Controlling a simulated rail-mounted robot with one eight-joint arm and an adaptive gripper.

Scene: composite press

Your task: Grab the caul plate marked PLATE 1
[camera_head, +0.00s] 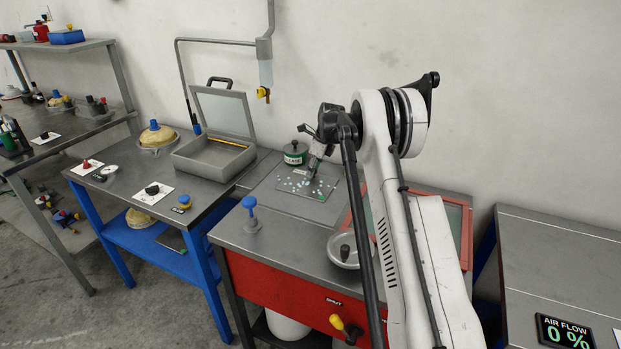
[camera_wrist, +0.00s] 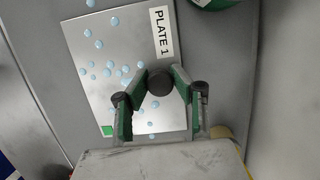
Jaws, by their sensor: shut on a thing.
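The caul plate (camera_wrist: 108,42) is a flat silver sheet with a white label reading PLATE 1 (camera_wrist: 161,32). It has a dark round knob (camera_wrist: 159,84), several pale blue drops and a small green corner mark. My gripper (camera_wrist: 159,77) is shut on the knob, one finger on each side. In the head view the plate (camera_head: 319,194) lies on or just above the grey bench top; I cannot tell if it is lifted. My gripper (camera_head: 313,169) is over it there.
A green can (camera_head: 295,154) stands close behind the plate. A red-framed panel (camera_head: 466,235) is to the right, partly behind my arm. A round metal lid (camera_head: 340,262) and a blue-knobbed fixture (camera_head: 251,213) are in front. An open grey box (camera_head: 190,158) stands at left.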

